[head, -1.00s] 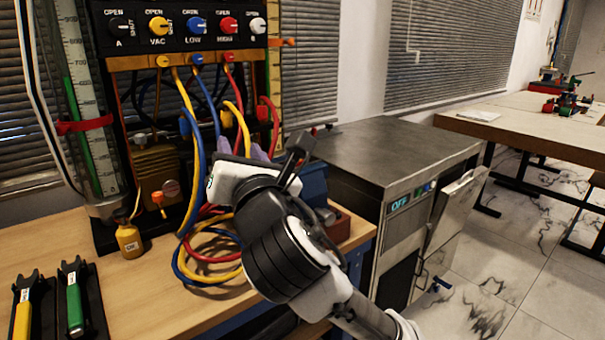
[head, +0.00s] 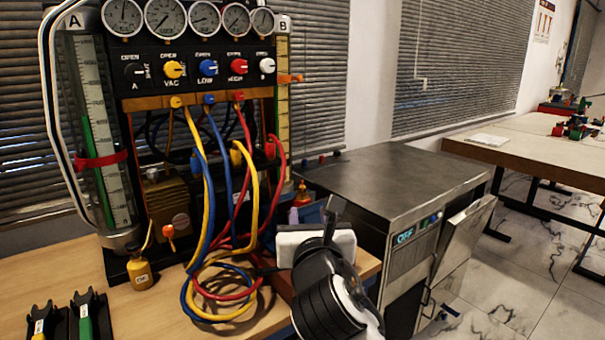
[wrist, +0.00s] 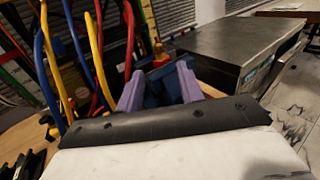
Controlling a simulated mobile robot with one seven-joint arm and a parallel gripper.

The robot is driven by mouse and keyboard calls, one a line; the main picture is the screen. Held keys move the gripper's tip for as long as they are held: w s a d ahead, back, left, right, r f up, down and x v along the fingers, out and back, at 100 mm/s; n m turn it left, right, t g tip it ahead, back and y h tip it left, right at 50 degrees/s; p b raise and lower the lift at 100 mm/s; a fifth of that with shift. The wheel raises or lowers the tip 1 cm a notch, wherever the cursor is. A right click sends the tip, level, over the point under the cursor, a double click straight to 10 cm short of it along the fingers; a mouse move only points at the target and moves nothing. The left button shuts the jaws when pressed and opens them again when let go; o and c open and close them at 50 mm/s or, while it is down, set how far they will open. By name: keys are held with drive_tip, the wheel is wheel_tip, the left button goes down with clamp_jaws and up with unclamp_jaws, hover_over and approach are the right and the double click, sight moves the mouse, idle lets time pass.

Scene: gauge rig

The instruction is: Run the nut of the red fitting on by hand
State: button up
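A red hose (head: 278,180) hangs from a red end piece (head: 270,148) on the rig's right side and curves down to the coil. I cannot tell whether that piece is the fitting with the nut. A small red-topped, yellow-orange piece (head: 302,193) stands behind my gripper; it also shows in the wrist view (wrist: 158,50), too small to identify. My gripper (wrist: 159,85) has two purple fingers apart, with nothing visible held between them. A blue object (wrist: 165,88) shows beyond and between the fingers.
The gauge manifold (head: 205,75) stands at the left, with yellow (head: 252,190) and blue (head: 226,160) hoses coiling onto the wooden bench (head: 150,315). A small yellow bottle (head: 140,273) stands on the bench. A metal-topped cabinet (head: 390,175) is at the right.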

sight(302, 188)
drive_tip(key=shift+w+a+r+p, duration=0.15)
drive_tip(key=shift+r+p, duration=0.25)
drive_tip(key=shift+p, duration=0.6)
drive_tip(key=w+p, duration=0.6)
drive_tip(key=w, duration=0.1)
drive_tip(key=w+a+p, duration=0.1)
drive_tip(key=w+p, duration=0.2)
drive_tip(key=w, duration=0.1)
drive_tip(key=shift+f, duration=0.3)
clamp_jaws()
